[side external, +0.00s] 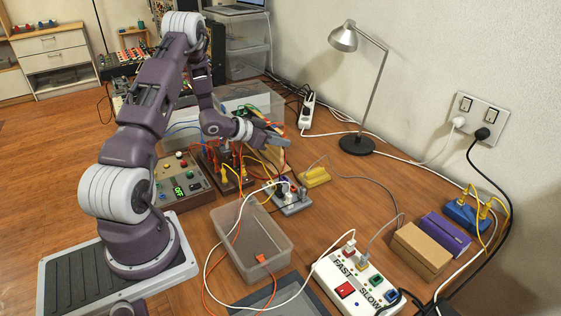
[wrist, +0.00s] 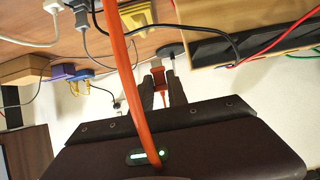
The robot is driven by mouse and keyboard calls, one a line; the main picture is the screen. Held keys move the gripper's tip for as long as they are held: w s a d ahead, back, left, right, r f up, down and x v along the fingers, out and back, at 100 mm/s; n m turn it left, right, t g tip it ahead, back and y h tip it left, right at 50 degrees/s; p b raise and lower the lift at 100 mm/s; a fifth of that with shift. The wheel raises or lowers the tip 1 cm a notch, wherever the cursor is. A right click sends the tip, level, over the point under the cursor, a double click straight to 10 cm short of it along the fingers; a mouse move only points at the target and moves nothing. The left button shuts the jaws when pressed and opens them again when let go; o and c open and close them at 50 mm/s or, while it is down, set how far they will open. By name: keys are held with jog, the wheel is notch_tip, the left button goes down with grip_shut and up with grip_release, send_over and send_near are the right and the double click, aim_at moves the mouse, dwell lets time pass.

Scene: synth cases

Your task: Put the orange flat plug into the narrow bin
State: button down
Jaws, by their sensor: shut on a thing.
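My gripper (side external: 284,143) is raised over the back middle of the table, right of the row of plugs. In the wrist view my gripper (wrist: 160,88) is shut on a small orange piece, which looks like the orange flat plug (wrist: 158,76). An orange cable (wrist: 125,70) runs across the wrist view in front of the gripper. The plug in the jaws is too small to make out in the side view. A translucent open bin (side external: 224,249) stands on the table in front of my gripper. An orange tab (side external: 261,259) shows at its near wall; inside or outside, I cannot tell.
A white FAST/SLOW box (side external: 347,283) with cables stands right of the bin. A cardboard box (side external: 421,250), a purple box (side external: 446,233) and a lamp (side external: 357,144) are farther right. Loose white and orange cables cross near the bin. A yellow block (side external: 314,177) lies behind.

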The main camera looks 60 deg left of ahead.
jog(key=w+a+r+n+g+y, duration=0.25)
jog(key=w+r+n+y, duration=0.5)
jog(key=w+r, duration=0.4)
jog(key=s+d+f+n+g+y, duration=0.2)
jog(key=s+f+n+g+y, duration=0.25)
jog(key=s+n+g, duration=0.8)
jog(key=s+d+f+n+g+h, duration=0.2)
jog(key=s+d+n+g, duration=0.15)
jog(key=s+d, duration=0.45)
jog(key=s+d+f+n+g+h, duration=0.15)
jog(key=s+d+n, duration=0.25)
jog(key=s+d, duration=0.45)
notch_tip(320, 180, down, 10)
jog(key=s+a, duration=0.1)
jog(key=a, duration=0.1)
jog(key=shift+s, duration=0.25)
